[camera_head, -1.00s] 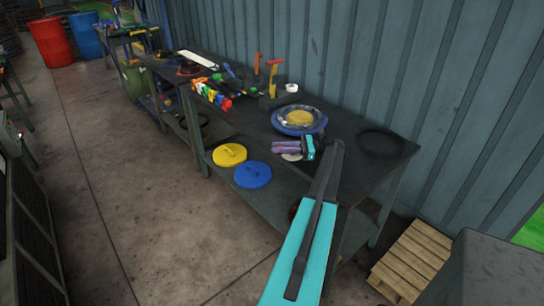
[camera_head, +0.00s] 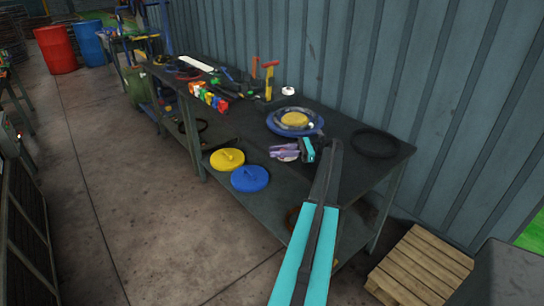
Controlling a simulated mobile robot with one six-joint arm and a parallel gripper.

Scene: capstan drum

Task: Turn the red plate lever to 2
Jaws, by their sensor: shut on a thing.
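The jaws are purple-grey and point left from my teal wrist. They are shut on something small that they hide. I cannot make out a red lever or the number marks at this size. Just behind the gripper lies a blue disc with a grey ring and a yellow centre (camera_head: 295,119).
A black ring (camera_head: 375,143) lies at the bench's right end. Hammers (camera_head: 268,75), coloured blocks (camera_head: 208,96) and a white roll (camera_head: 288,90) stand further back. A pallet (camera_head: 420,262) is on the floor right.

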